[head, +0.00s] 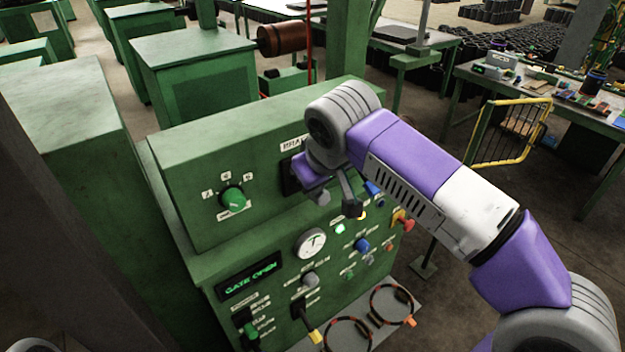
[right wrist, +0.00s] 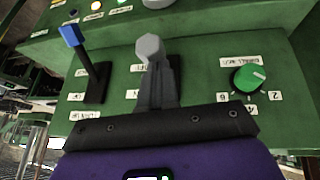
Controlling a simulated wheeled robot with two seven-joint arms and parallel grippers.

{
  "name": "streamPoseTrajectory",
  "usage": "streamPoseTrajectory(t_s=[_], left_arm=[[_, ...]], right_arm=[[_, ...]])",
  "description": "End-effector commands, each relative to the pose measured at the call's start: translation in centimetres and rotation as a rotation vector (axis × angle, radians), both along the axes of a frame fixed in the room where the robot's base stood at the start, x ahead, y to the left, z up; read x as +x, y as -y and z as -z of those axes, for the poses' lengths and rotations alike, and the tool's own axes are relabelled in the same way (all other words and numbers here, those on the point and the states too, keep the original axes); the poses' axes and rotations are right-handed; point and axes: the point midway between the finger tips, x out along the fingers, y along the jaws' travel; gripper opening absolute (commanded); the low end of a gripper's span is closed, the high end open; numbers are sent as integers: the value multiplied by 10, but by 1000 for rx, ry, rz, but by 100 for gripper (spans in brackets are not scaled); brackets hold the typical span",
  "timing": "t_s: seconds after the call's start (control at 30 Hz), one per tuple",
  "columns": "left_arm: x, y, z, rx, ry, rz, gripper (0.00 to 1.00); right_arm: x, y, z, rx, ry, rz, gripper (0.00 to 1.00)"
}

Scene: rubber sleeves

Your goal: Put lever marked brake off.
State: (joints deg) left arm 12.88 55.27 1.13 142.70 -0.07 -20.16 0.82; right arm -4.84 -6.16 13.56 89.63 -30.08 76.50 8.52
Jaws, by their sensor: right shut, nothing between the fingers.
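The brake lever has a grey knob (right wrist: 150,48), seen in the right wrist view just past my fingertips. Its label (head: 293,143), partly covered and reading "BRA…", shows in the head view, above a dark plate (head: 289,178). My right gripper (right wrist: 155,72) is shut and empty, its dark fingers in front of the lever's shaft, hiding most of it. Whether they touch the lever I cannot tell. In the head view the purple right gripper (head: 312,185) is close to the panel and covers part of the lever. My left gripper is not in view.
A blue-tipped lever (right wrist: 72,36) stands beside the grey one, and a green rotary knob (right wrist: 248,77) is on the other side. Below are a gauge (head: 310,243), a "GATE OPEN" display (head: 250,276) and several buttons. A yellow barrier (head: 515,130) stands at right.

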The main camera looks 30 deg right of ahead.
Motion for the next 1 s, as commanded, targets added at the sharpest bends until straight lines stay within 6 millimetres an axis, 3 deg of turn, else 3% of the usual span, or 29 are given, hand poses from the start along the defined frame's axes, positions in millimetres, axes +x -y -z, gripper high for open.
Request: streamPoseTrajectory(t_s=[0.03,0.1,0.6,0.77,1.0], left_arm=[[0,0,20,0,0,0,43],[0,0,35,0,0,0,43],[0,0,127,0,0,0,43],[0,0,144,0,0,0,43],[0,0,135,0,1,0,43]], right_arm=[[-3,0,12,5,35,0,0],[-6,1,17,13,81,0,0],[-18,3,53,64,403,1,0],[-18,3,61,71,443,0,0],[-18,3,54,71,440,0,0]])
